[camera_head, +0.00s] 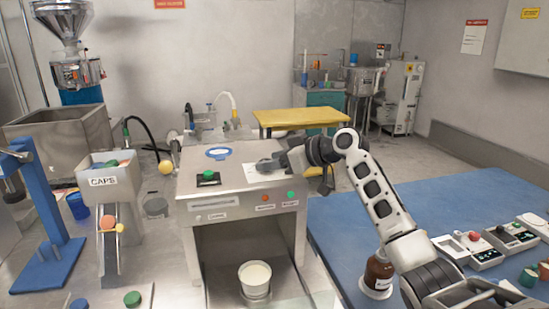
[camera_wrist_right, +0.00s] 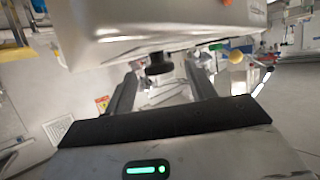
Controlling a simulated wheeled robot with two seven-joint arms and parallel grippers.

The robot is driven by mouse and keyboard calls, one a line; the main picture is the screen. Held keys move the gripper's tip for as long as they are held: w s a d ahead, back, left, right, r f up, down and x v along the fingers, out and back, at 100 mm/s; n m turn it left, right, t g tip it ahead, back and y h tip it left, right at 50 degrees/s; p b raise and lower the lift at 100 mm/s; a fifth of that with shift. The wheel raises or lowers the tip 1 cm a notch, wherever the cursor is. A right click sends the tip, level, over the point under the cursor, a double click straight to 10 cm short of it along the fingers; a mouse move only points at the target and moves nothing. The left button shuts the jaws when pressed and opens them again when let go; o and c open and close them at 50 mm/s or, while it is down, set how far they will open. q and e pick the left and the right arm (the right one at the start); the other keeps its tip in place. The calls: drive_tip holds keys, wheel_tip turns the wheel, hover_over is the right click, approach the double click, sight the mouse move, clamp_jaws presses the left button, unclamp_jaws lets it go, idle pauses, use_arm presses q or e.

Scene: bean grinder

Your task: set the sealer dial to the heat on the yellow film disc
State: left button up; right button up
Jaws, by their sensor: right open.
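My right gripper (camera_head: 268,165) is open over the right part of the steel machine's top (camera_head: 235,165), beside a white sheet (camera_head: 257,174). In the right wrist view my open right gripper (camera_wrist_right: 160,70) has a dark round knob (camera_wrist_right: 158,64) between or just beyond its fingertips. I cannot tell whether they touch, or whether this knob is the sealer dial. No dial marking or heat number is readable. I cannot make out a yellow film disc for certain. A yellow ball (camera_head: 166,167) shows left of the machine, and a yellow ball (camera_wrist_right: 236,57) also in the wrist view. My left gripper is not in view.
A white tub (camera_head: 255,277) stands below. The blue table (camera_head: 440,205) is right, with a brown bottle (camera_head: 377,277).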

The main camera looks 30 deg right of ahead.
drive_tip(key=c, duration=1)
drive_tip(key=shift+o, duration=0.2)
drive_tip(key=m+t+h, duration=0.1)
drive_tip(key=m+h, duration=0.1)
drive_tip(key=a+m+h, duration=0.1)
drive_tip(key=m+h, duration=0.1)
drive_tip(key=h, duration=0.1)
drive_tip(key=shift+s+m+t, duration=0.15)
drive_tip(key=shift+m+t, duration=0.15)
drive_tip(key=shift+t, duration=0.1)
drive_tip(key=shift+a+m+h, duration=0.25)
drive_tip(key=shift+m+h, duration=0.8)
drive_tip(key=shift+h, duration=0.1)
drive_tip(key=shift+a+m+h, duration=0.2)
drive_tip(key=shift+m+h, duration=0.85)
drive_tip(key=shift+h, duration=0.1)
